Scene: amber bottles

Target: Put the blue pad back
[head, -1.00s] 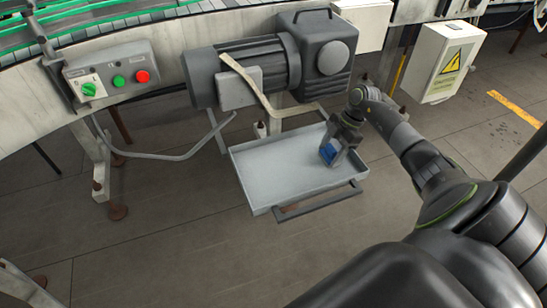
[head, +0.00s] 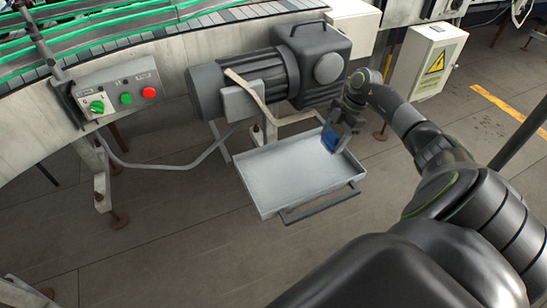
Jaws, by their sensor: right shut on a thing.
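The blue pad (head: 330,139) is a small blue block held in my right gripper (head: 335,143). The gripper is shut on it, and its fingers hide part of the pad. Gripper and pad are over the back right part of a shallow grey tray (head: 262,190); they look raised above its floor, though the exact gap is hard to tell. The rest of the tray looks empty. My left gripper is not in view.
A grey motor (head: 262,75) with a dark gearbox stands just behind the tray. A control box (head: 120,95) with green and red buttons is on the conveyor frame at left. A dark handle (head: 320,204) runs along the tray's front. A white warning box (head: 428,62) is at right.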

